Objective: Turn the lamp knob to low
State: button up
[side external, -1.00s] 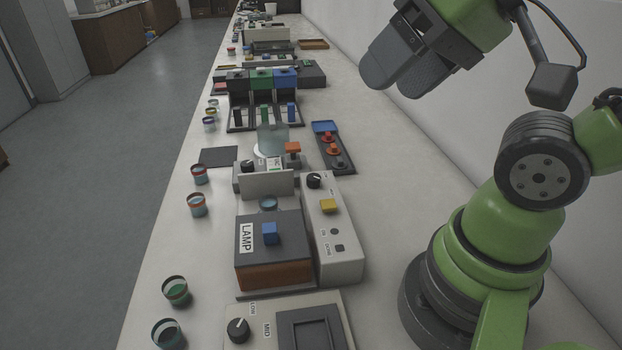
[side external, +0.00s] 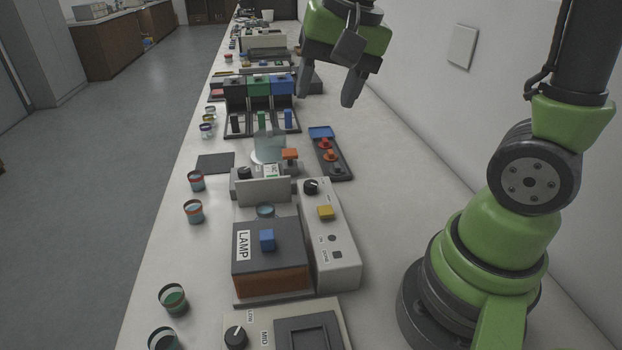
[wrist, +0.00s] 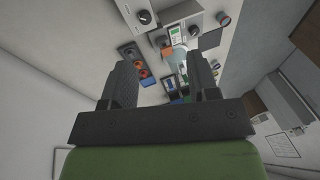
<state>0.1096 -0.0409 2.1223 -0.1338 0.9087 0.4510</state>
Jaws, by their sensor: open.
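The black round knob (side external: 236,337) sits on a pale control panel (side external: 262,312) at the bottom edge of the side view. Labels LOW and MID are printed beside it. Its white pointer mark is small, and I cannot tell its exact setting. Just behind it is a dark-topped box (side external: 285,238) marked LAMP, with a blue block-shaped cap (side external: 267,239). My gripper (side external: 327,86) is open and empty, raised over the far part of the bench, well away from this knob. Its two fingers also show in the wrist view (wrist: 160,75), with nothing between them.
A grey box with a yellow button (side external: 325,212) and another black knob (side external: 311,187) stands right of the LAMP box. Small jars (side external: 194,211) line the left bench edge. The bench's right side is fairly clear.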

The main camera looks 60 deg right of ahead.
aim_at(311, 183)
jog(key=w+d+f+m+g, duration=0.1)
jog(key=w+f, duration=0.1)
jog(key=f, duration=0.4)
jog(key=w+d+f+m+g, duration=0.1)
jog(key=w+d+f+m, duration=0.1)
jog(key=f, duration=0.5)
jog(key=w+d+f+m+g, duration=0.1)
jog(key=f, duration=0.6)
jog(key=shift+w+d+f+h, duration=0.25)
jog(key=shift+w+d+h, duration=0.05)
jog(key=shift+w+d, duration=0.1)
jog(key=shift+c, duration=0.2)
jog(key=c, duration=0.9)
